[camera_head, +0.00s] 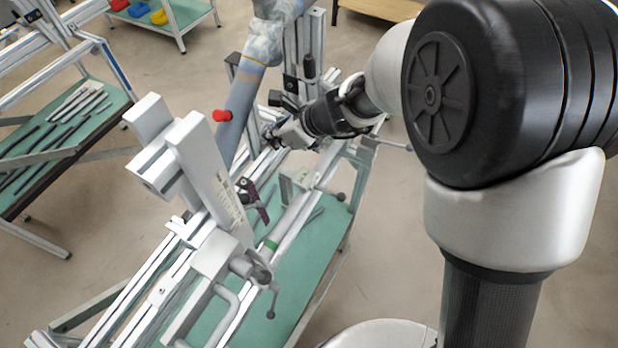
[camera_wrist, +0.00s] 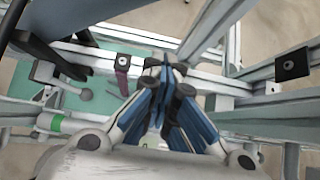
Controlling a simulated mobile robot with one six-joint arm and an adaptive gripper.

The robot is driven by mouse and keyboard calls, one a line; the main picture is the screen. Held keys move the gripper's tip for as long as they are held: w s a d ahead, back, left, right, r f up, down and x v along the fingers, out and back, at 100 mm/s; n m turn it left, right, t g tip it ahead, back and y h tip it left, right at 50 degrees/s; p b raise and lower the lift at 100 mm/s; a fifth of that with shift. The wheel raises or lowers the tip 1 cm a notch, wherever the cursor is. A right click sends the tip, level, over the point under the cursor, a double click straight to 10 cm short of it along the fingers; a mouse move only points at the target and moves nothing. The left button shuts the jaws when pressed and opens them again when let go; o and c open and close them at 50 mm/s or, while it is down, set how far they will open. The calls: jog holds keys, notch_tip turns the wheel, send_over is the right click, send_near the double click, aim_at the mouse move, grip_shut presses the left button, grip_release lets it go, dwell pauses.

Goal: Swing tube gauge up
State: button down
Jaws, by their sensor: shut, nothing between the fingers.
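My gripper (camera_head: 277,135) is over the far part of the frame jig (camera_head: 140,300). In the wrist view its blue fingers (camera_wrist: 165,75) are together, with nothing between them. A dark purple flat piece (camera_head: 257,203) stands at the jig's rail; it also shows in the wrist view (camera_wrist: 122,75), left of the fingertips and apart from them. A grey tube with a green band (camera_head: 271,243) lies along the jig. I cannot tell which part is the tube gauge.
A tall pale grey block (camera_head: 208,175) and a clamp with a lever (camera_head: 250,267) stand on the near rail. A green shelf (camera_head: 290,290) lies under the jig. Another bench with rods (camera_head: 50,140) stands at the left. Open floor (camera_head: 390,250) lies to the right.

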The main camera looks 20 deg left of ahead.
jog(key=shift+w+a+f, duration=0.1)
jog(key=shift+a+f, duration=0.05)
jog(key=shift+a, duration=0.4)
jog(key=shift+a+f, duration=0.15)
jog(key=shift+a, duration=0.4)
jog(key=c, duration=1.6)
grip_release()
jog(key=shift+r, duration=0.1)
jog(key=p+v, duration=0.3)
jog(key=v, duration=0.4)
